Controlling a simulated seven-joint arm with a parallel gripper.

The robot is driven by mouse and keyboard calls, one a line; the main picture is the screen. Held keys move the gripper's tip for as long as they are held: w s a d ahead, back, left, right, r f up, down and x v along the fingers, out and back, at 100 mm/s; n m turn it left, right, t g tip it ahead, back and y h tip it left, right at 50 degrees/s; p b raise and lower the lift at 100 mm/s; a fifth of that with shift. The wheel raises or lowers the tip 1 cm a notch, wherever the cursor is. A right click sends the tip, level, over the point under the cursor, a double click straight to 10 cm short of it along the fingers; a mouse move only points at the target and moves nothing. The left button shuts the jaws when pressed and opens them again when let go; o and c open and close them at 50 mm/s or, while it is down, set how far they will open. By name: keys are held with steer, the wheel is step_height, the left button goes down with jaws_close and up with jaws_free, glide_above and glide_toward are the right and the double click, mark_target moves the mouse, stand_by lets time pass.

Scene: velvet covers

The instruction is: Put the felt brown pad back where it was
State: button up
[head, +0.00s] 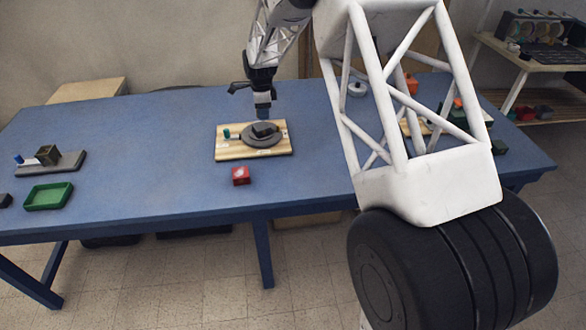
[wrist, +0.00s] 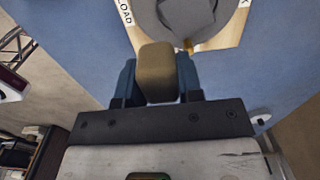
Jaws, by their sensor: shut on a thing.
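My gripper (head: 263,110) is above the back edge of a wooden board, pointing down. In the wrist view my gripper (wrist: 158,80) is shut on the brown pad (wrist: 157,68), a rounded brown block between two blue fingers. The pad cannot be made out clearly in the head view. The pale wooden board (head: 225,151) lies on the table and carries a round grey disc (head: 262,140), with a dark block (head: 264,129) on it. The disc (wrist: 203,38) also shows beyond the pad in the wrist view, by printed labels, one reading LOAD.
A small green piece (head: 227,133) sits at the board's left. A red block (head: 240,176) lies in front of the board. A green tray (head: 48,196) and a grey base (head: 60,166) with a dark cube are at the left. The blue table (head: 140,160) is clear between.

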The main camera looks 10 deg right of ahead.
steer(key=s+d+f, duration=0.2)
steer(key=s+d, duration=0.1)
steer(key=s, duration=0.7)
steer(key=s+d+f, duration=0.3)
steer(key=s+d, duration=0.1)
steer(key=s, duration=0.7)
steer(key=s+d+f, duration=0.3)
steer(key=s, duration=0.7)
steer(key=shift+s+d+f, duration=0.25)
glide_above(296, 172)
steer(key=shift+d+f, duration=0.1)
steer(key=shift+f, duration=0.65)
steer(key=shift+f, duration=1.75)
steer(key=shift+f, duration=0.1)
steer(key=o, duration=0.9)
